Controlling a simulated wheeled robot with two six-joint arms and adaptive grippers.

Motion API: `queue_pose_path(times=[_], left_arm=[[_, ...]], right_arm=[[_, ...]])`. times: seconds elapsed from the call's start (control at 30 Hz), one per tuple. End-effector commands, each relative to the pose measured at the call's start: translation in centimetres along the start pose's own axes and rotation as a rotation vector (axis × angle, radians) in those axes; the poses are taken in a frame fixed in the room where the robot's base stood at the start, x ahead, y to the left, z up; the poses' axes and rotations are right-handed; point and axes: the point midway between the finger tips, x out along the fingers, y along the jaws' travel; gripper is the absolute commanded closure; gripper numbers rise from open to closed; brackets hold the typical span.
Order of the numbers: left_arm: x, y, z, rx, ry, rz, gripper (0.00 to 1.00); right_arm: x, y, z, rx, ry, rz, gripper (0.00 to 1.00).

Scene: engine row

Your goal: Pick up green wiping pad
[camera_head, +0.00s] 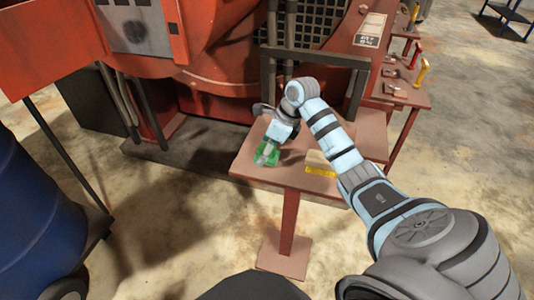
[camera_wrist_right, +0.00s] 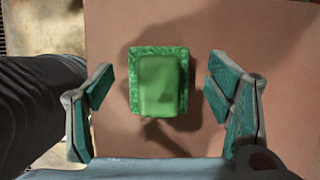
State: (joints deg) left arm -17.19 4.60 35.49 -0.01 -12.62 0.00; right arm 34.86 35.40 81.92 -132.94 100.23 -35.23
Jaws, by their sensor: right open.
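The green wiping pad (camera_wrist_right: 160,82) lies on the reddish-brown table top (camera_wrist_right: 265,25), with a raised green block over a rougher green base. In the head view the pad (camera_head: 267,153) is near the table's left edge, partly hidden by my right gripper (camera_head: 270,148). In the wrist view my right gripper (camera_wrist_right: 158,88) is open, with one finger on each side of the pad and a gap on both sides. The gripper points down at the pad and holds nothing. My left gripper is not in view.
A yellow-edged pad (camera_head: 320,168) lies on the same table, right of the green one. Red machinery (camera_head: 225,50) stands behind. A blue barrel (camera_head: 40,210) is at the left. A further red table (camera_head: 400,90) holds small yellow and red items. Floor in front is clear.

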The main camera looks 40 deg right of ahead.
Motion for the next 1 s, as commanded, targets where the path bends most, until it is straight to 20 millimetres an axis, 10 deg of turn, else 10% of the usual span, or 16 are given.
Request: queue_pose_path(times=[0.33, 0.77, 1.0], left_arm=[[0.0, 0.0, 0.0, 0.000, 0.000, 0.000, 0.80], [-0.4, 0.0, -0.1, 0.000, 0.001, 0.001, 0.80], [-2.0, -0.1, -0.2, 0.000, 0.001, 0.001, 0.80]], right_arm=[[-0.1, 0.0, 0.0, 0.000, 0.000, 0.000, 0.78], [-1.8, -0.1, 0.8, -0.001, -0.003, -0.001, 0.78], [-9.1, -0.1, 3.8, -0.002, -0.006, -0.003, 0.78]])
